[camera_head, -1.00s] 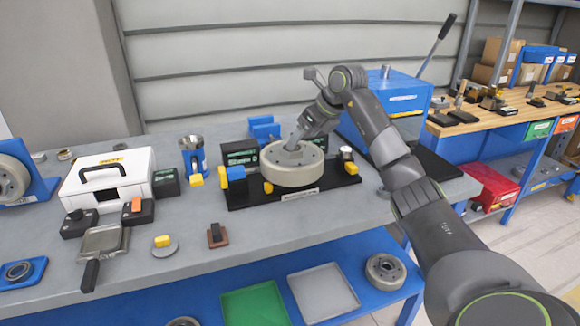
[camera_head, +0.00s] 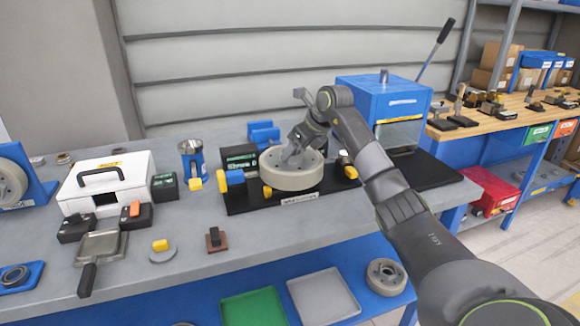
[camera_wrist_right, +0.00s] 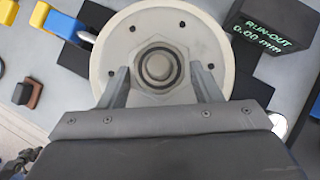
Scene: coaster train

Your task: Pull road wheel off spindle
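The road wheel (camera_head: 290,180) is a thick pale grey disc, lying flat on a black fixture base (camera_head: 240,207) on the grey bench. In the right wrist view the wheel (camera_wrist_right: 210,35) shows small holes around a hexagonal hub, with the round spindle end (camera_wrist_right: 157,66) in its middle. My right gripper (camera_head: 292,158) is low over the wheel's centre, pointing down. In the right wrist view its two fingers (camera_wrist_right: 160,80) stand apart, one on each side of the hub. I cannot tell whether they touch it. My left gripper is not in view.
A black gauge box (camera_wrist_right: 268,28) reading "RUN-OUT 0.00 mm" stands beside the wheel. Blue and yellow clamp parts (camera_head: 228,179) sit at the fixture's left. A blue machine (camera_head: 385,98) stands behind right. The bench front (camera_head: 290,224) is fairly clear.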

